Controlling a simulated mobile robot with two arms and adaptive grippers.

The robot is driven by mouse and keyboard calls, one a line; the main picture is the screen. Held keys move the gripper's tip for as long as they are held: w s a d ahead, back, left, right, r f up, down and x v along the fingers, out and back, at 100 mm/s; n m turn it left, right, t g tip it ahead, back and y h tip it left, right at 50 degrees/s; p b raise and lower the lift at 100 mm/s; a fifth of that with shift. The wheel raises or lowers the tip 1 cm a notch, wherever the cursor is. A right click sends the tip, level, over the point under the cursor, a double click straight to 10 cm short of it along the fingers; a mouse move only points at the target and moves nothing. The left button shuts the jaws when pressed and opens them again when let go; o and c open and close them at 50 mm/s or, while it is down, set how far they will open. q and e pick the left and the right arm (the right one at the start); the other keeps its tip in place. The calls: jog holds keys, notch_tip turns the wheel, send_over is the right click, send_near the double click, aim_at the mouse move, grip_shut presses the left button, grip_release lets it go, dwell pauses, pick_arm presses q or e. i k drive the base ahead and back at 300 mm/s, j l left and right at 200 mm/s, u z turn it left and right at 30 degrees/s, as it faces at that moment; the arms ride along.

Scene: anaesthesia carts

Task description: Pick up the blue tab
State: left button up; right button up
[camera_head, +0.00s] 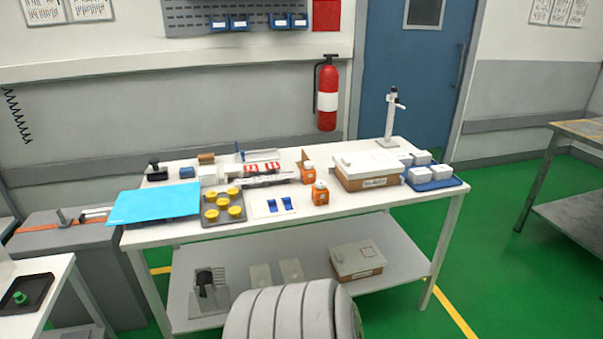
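Two small blue tabs lie side by side on a white card or sheet on the white table (345,205), near its front edge. The left blue tab (272,205) and the right blue tab (287,203) look alike, and I cannot tell which one the task means. A grey tray with several yellow round pieces (223,207) is just left of the card. An orange box-like bottle (319,193) stands just right of it. Neither of my grippers is in view.
A bright blue sheet (155,206) overhangs the table's left front. A lidded box (366,172) and a blue tray with white blocks (440,184) stand at the right. A white stand (390,118) rises at the back. The front right tabletop is clear.

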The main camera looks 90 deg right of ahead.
aim_at(285, 201)
jog(key=z, duration=2.65)
